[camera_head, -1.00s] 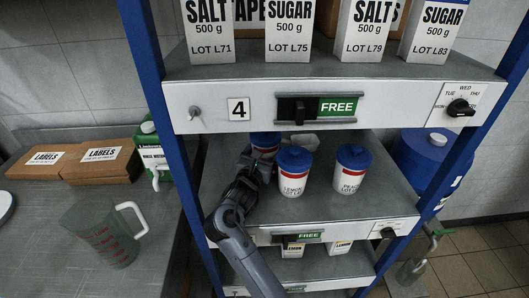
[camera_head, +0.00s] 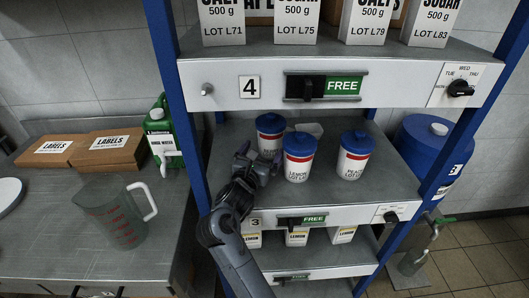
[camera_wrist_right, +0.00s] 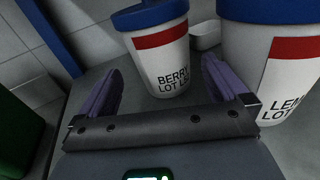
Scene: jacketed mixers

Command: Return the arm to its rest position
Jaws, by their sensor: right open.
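My right gripper (camera_head: 258,168) is over the middle shelf, in front of the berry tub, with its arm coming up from the bottom of the head view. In the right wrist view its two purple fingers (camera_wrist_right: 162,72) are spread and empty. The berry tub (camera_head: 271,128), white with a blue lid and red band, stands upright at the back left of the shelf. It shows just beyond the fingers in the wrist view (camera_wrist_right: 160,55). The lemon tub (camera_head: 298,160) stands close to the right of the gripper. My left gripper is not in view.
The peach tub (camera_head: 353,158) stands further right on the shelf. Blue shelf posts (camera_head: 177,100) flank the unit. The upper shelf front (camera_head: 222,88) overhangs. Left, a bench holds a clear jug (camera_head: 113,215), a green container (camera_head: 160,140) and label boxes (camera_head: 108,150).

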